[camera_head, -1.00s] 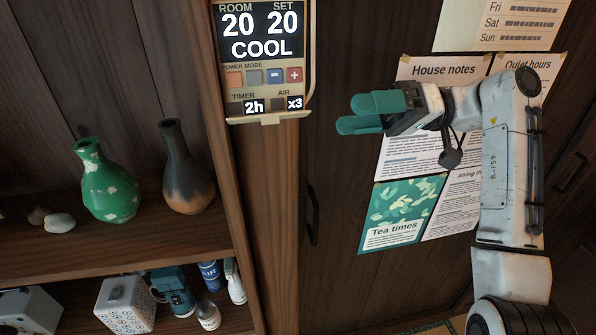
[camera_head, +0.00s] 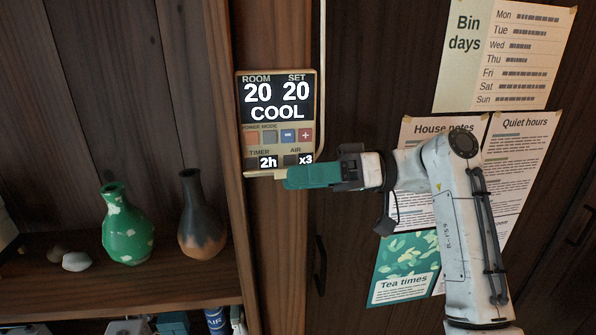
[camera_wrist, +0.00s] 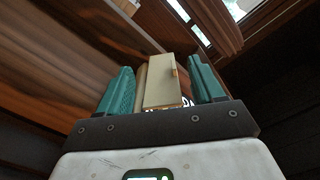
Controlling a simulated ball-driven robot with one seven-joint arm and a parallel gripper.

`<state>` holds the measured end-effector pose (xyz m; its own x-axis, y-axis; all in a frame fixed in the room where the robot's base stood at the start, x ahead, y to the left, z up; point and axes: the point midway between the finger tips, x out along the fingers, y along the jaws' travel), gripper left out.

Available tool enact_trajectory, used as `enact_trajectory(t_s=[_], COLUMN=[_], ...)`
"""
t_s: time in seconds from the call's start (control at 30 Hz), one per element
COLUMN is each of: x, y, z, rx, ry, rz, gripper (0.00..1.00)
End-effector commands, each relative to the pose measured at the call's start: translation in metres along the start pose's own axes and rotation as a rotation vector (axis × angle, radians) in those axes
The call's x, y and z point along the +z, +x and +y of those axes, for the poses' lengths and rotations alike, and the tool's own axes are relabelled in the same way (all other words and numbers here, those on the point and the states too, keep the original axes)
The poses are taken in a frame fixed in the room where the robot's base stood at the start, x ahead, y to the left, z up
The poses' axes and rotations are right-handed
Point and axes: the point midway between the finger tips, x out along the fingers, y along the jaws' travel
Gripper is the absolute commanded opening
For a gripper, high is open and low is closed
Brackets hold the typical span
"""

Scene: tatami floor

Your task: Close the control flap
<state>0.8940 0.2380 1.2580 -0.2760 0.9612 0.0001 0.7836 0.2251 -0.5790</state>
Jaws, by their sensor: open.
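The wall control panel (camera_head: 277,115) shows ROOM 20, SET 20 and COOL, with its buttons uncovered. Its beige control flap (camera_head: 262,173) hangs open at the panel's lower edge, seen nearly edge-on, sticking outward. My gripper (camera_head: 290,178) is at the panel's lower right corner, its teal fingers pointing left and overlapping the flap's right end in the picture. In the wrist view the fingers of my gripper (camera_wrist: 160,70) are apart, with the flap (camera_wrist: 163,82) showing between them from below. I cannot tell whether a finger touches it.
The panel sits on a wooden post (camera_head: 275,250). A shelf (camera_head: 130,285) on the left holds a green vase (camera_head: 127,230) and a dark vase (camera_head: 200,220). Paper notices (camera_head: 505,60) hang on the dark door to the right. A cable runs up from the panel.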

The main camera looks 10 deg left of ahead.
Motion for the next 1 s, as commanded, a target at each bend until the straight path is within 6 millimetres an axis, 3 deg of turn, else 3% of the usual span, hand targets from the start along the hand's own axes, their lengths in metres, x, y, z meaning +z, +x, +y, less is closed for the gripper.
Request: enact_trajectory(t_s=[0.43, 0.9, 1.0], x=[0.0006, 0.0005, 0.0005], y=[0.0099, 0.0096, 0.0095], z=[0.0, 0.0002, 0.0002], rx=[0.0, 0.0, 0.0], ry=[0.0, 0.001, 0.001], rz=[0.0, 0.0, 0.0], gripper=[0.66, 0.21, 0.16])
